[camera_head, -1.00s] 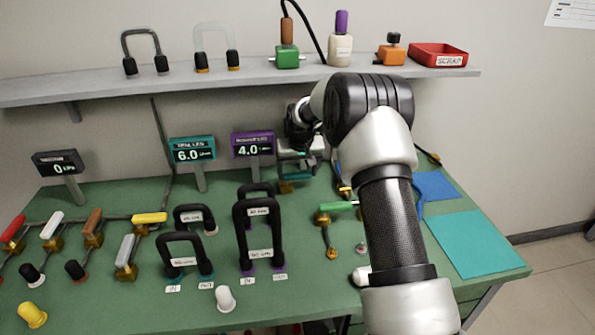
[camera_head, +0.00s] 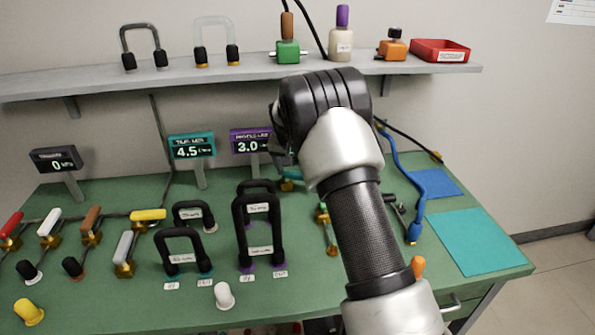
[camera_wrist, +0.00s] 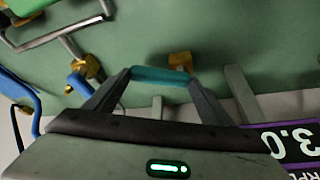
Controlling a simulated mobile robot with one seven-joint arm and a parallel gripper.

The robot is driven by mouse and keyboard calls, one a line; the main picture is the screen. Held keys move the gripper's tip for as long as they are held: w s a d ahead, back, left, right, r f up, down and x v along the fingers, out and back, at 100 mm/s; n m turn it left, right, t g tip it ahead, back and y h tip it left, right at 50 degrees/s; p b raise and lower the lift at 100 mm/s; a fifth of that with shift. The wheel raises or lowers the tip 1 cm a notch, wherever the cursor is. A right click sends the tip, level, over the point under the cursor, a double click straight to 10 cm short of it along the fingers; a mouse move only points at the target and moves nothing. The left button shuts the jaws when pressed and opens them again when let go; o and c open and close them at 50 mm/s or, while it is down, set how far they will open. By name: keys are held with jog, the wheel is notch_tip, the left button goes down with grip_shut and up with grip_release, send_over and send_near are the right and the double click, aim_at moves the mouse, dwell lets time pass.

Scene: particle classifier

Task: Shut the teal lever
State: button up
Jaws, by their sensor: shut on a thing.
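The teal lever (camera_wrist: 160,76) shows in the wrist view as a short teal handle beside a brass valve body (camera_wrist: 180,62). My gripper (camera_wrist: 162,80) is shut on it, with one finger at each end of the handle. In the head view my arm hides most of the gripper, and only a small teal bit (camera_head: 288,185) of the lever shows left of the arm. The teal display (camera_head: 191,147) reads 4.5 and the purple display (camera_head: 250,142) reads 3.0.
Black hose loops (camera_head: 180,250) stand left of my arm. Several coloured levers, such as the yellow one (camera_head: 148,215), line the left side. A blue hose (camera_head: 421,185) and a valve with an orange handle (camera_head: 418,266) lie right of my arm. The teal mat (camera_head: 475,242) is bare.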

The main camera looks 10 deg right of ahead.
jog(key=shift+s+a+m+g+h, duration=0.15)
jog(key=shift+a+m+h, duration=0.1)
jog(key=shift+m, duration=0.45)
jog(key=shift+s+a+m+g+h, duration=0.1)
jog(key=shift+s+m+g+h, duration=0.1)
jog(key=shift+m, duration=0.5)
jog(key=shift+s+a+m+g+h, duration=0.15)
jog(key=shift+a+m+h, duration=0.1)
jog(key=shift+m, duration=0.45)
jog(key=o, duration=1.5)
jog(key=shift+o, duration=0.2)
